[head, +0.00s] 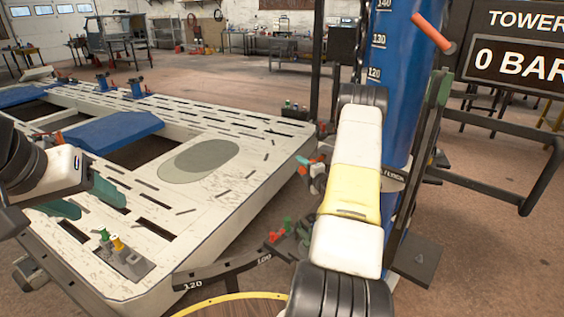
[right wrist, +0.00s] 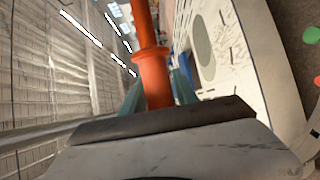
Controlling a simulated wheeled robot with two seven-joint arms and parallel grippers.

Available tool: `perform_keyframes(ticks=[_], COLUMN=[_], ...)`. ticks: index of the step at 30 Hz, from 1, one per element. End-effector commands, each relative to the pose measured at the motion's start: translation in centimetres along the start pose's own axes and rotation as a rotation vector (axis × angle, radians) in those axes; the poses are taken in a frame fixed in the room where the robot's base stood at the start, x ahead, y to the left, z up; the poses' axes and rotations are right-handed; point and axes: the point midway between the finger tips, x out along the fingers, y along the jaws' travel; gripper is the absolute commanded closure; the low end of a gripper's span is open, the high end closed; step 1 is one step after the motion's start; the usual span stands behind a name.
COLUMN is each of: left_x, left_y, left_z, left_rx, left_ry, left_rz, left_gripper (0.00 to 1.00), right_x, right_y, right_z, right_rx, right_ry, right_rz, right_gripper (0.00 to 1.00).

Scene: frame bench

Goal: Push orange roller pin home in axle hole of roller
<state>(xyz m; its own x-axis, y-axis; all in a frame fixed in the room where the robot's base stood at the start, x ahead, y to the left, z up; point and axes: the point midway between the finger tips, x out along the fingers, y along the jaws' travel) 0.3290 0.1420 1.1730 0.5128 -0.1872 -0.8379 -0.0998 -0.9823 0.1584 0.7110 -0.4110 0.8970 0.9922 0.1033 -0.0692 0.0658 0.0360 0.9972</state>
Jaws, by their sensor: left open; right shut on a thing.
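The orange roller pin (right wrist: 150,68) is in the right wrist view, a smooth rod with a wider collar partway along. My right gripper (right wrist: 157,95) is shut on it, with a teal finger on each side; the rod runs out past the top of that picture. In the head view my right arm stands in front of the blue tower, and I cannot clearly make out its hand or the held pin. The roller and its axle hole cannot be made out, so the pin's relation to the hole cannot be told. My left gripper (head: 84,200) is open and empty above the bench.
The blue tower (head: 395,110) stands right of the bench (head: 225,185), with an orange rod (head: 432,31) near its top. A pressure display (head: 515,45) and black handle frame are at the right. Small colored pins stand near the bench's front corner. A curved scale arm (head: 225,272) lies low in front.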

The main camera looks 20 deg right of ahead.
Motion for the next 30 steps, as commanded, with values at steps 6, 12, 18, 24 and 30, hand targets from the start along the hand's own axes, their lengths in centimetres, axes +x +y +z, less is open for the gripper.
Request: perform_keyframes(ticks=[6,12,18,24,30], left_x=[0.0,0.0,0.0,0.0,0.0], left_y=[0.0,0.0,0.0,0.0,0.0], left_z=[0.0,0.0,0.0,0.0,0.0], left_rx=[0.000,0.000,0.000,0.000,0.000], left_ry=[0.000,0.000,0.000,0.000,0.000], left_rz=[0.000,0.000,0.000,0.000,0.000], left_gripper=[0.40,0.40,0.40,0.40,0.40], right_x=[0.2,0.4,0.6,0.8,1.0], right_y=[0.0,0.1,0.0,0.1,0.0], right_z=[0.5,1.0,1.4,1.9,2.4], right_rx=[-0.002,-0.002,-0.001,-0.002,-0.001], right_ry=[0.000,0.000,0.000,0.000,0.000], right_rz=[0.001,0.002,0.001,0.001,0.001], right_gripper=[1.00,1.00,1.00,1.00,1.00])
